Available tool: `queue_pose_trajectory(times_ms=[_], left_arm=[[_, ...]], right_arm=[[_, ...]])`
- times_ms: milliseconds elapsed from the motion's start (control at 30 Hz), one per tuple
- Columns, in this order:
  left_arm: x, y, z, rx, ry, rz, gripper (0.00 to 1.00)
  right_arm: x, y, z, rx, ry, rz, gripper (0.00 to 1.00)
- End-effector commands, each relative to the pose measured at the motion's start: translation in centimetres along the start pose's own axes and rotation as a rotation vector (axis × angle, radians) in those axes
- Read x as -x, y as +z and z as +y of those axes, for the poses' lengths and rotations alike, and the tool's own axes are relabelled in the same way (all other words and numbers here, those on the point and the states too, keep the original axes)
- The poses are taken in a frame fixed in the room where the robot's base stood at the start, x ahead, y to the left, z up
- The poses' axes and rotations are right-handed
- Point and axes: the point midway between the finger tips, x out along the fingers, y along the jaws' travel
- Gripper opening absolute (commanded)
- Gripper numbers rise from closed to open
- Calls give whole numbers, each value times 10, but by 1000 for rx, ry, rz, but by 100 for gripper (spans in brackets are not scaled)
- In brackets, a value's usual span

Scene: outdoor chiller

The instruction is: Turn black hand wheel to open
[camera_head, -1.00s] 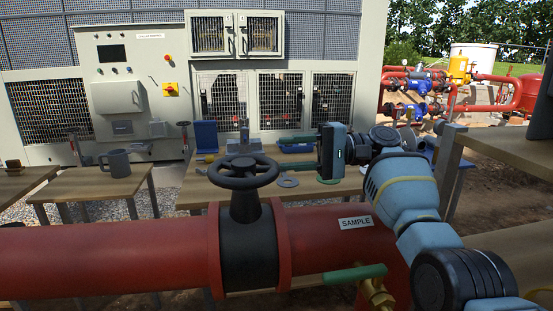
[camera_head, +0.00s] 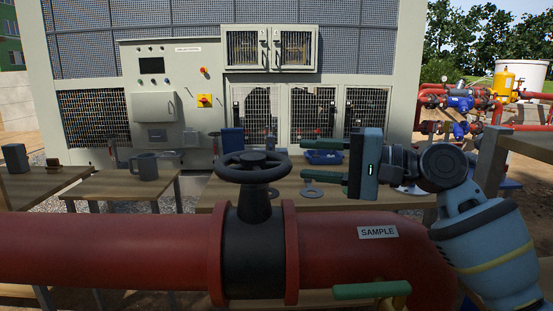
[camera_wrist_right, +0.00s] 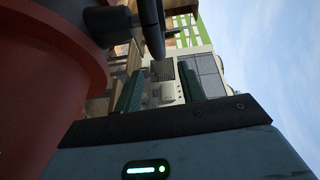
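The black hand wheel (camera_head: 254,167) sits level on top of a black valve body (camera_head: 254,250) in the red pipe. My right gripper (camera_head: 303,160) is to the right of the wheel, with its two green fingers apart, one above the other, pointing left toward it. The fingers are empty, and a gap shows between them and the rim. In the right wrist view the open fingers (camera_wrist_right: 160,80) show with nothing between them. The dark curved rim of the wheel (camera_wrist_right: 152,28) shows beyond them at the top. My left gripper is not in view.
The red pipe (camera_head: 110,250) runs across the front, with a SAMPLE label and a green lever (camera_head: 371,290) low at right. Behind, a wooden table (camera_head: 395,197) holds a blue tray (camera_head: 324,157) and a flat grey ring (camera_head: 311,193).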

Motion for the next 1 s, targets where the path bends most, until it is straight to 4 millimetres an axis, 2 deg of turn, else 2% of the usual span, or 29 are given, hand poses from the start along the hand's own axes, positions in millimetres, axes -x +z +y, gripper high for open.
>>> queue_pose_trajectory(times_ms=[167,400,600,967,1000], left_arm=[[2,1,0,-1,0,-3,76],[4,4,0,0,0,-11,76],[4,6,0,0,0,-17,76],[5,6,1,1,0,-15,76],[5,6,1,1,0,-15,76]], right_arm=[[-15,0,-1,0,0,-1,40],[-51,0,-1,0,0,-1,40],[-72,-1,-1,1,0,0,40],[-77,-1,0,1,1,2,40],[-77,-1,0,1,1,2,37]])
